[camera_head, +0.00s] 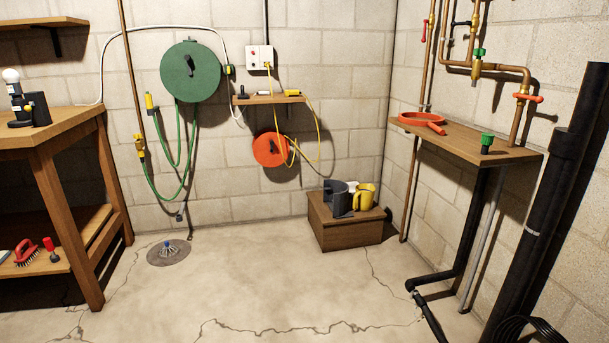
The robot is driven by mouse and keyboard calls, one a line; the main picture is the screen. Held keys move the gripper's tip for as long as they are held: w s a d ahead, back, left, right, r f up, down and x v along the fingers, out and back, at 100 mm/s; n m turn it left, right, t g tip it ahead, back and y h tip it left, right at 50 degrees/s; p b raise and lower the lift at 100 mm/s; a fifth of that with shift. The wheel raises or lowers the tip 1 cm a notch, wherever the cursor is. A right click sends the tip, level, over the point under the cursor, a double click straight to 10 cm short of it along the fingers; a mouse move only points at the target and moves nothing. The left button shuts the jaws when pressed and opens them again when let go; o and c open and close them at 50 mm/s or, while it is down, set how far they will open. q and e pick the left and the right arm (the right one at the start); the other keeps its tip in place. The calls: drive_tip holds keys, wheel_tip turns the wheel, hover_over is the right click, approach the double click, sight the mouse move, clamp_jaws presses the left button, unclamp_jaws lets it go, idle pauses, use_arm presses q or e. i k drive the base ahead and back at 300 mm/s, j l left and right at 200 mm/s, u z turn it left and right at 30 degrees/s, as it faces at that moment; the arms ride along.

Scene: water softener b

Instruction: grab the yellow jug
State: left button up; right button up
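The yellow jug (362,199) stands upright on a low brown wooden box (345,234) against the back wall, near the room's corner. A dark grey jug (338,199) stands close to its left and a pale object (353,187) shows partly between and behind them. I cannot tell whether they touch the yellow jug. Neither of my grippers can be seen in the head view, and nothing is seen holding the yellow jug.
The cracked concrete floor (255,290) is mostly open before the box, with a round drain (169,252) at left. A wooden workbench (60,130) stands left. A wooden shelf (465,143), black pipes (470,235) and a black coil (525,330) occupy the right.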

sight(363, 196)
drive_tip(key=i, duration=2.6)
